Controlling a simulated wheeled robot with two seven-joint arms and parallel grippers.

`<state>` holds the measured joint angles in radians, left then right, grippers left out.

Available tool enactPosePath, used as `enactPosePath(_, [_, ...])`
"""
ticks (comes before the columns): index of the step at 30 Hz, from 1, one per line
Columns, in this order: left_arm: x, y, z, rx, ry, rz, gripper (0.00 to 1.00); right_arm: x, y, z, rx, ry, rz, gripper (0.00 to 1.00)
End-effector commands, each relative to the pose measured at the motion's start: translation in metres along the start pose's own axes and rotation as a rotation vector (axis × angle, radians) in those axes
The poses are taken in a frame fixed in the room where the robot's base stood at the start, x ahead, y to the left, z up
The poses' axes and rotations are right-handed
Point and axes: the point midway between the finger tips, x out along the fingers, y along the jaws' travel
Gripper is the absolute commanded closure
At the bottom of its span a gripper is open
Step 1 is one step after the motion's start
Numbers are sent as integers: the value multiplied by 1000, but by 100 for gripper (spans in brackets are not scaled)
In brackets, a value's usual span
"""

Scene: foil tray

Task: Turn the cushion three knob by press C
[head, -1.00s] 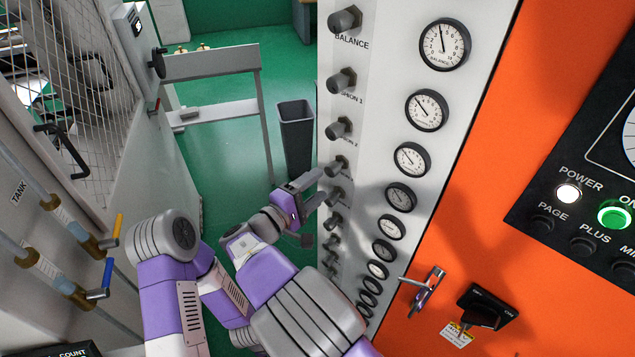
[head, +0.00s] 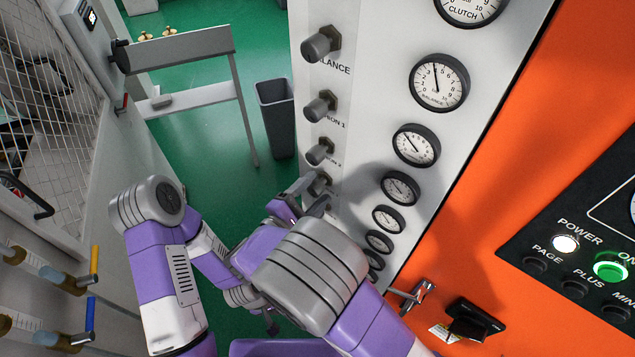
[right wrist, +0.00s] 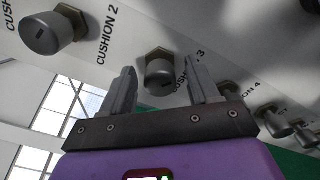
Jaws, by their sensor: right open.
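The cushion three knob (right wrist: 159,72) is a grey cylinder on a hex collar, on the white panel of the press. In the right wrist view it appears between the two fingertips of my right gripper (right wrist: 160,78), with a gap on each side. I cannot tell whether the fingertips reach around it or stop just short. In the head view the knob (head: 319,182) sits below the cushion two knob (head: 319,151), and my right gripper (head: 306,196) is at it, partly hidden by my arm. The right gripper is open. My left arm shows, but its gripper does not show clearly.
The cushion two knob also shows in the right wrist view (right wrist: 47,34); a cushion four knob (right wrist: 272,121) is on the other side. Round gauges (head: 415,146) line the panel. A grey bin (head: 275,117) and a metal frame (head: 185,50) stand on the green floor.

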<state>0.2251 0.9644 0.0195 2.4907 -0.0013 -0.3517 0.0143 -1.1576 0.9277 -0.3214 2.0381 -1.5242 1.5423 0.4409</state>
Motion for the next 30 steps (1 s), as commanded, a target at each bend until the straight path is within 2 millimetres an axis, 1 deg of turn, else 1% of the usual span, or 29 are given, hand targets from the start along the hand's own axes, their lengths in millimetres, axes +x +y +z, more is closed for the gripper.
enactPosePath(1, [-1, 1, 0, 0, 0, 0, 57, 6, 0, 0, 0, -1, -1, 40])
enactPosePath(3, [-2, 1, 0, 0, 0, 0, 57, 12, 0, 0, 0, 0, 0, 40])
enactPosePath(6, [-2, 1, 0, 0, 0, 0, 57, 16, 0, 0, 0, 0, 0, 40])
enactPosePath(13, [-2, 1, 0, 0, 0, 0, 57, 17, 0, 0, 0, 1, 0, 40])
enactPosePath(14, [-2, 1, 0, 0, 0, 0, 57, 17, 0, 0, 0, 1, 0, 41])
enactPosePath(24, [-2, 1, 0, 0, 0, 0, 57, 17, 0, 0, 0, 1, 0, 93])
enactPosePath(25, [-2, 1, 0, 0, 0, 0, 57, 17, 0, 0, 0, 1, 0, 95])
enactPosePath(30, [-2, 1, 0, 0, 0, 0, 57, 17, 0, 0, 0, 0, 0, 95])
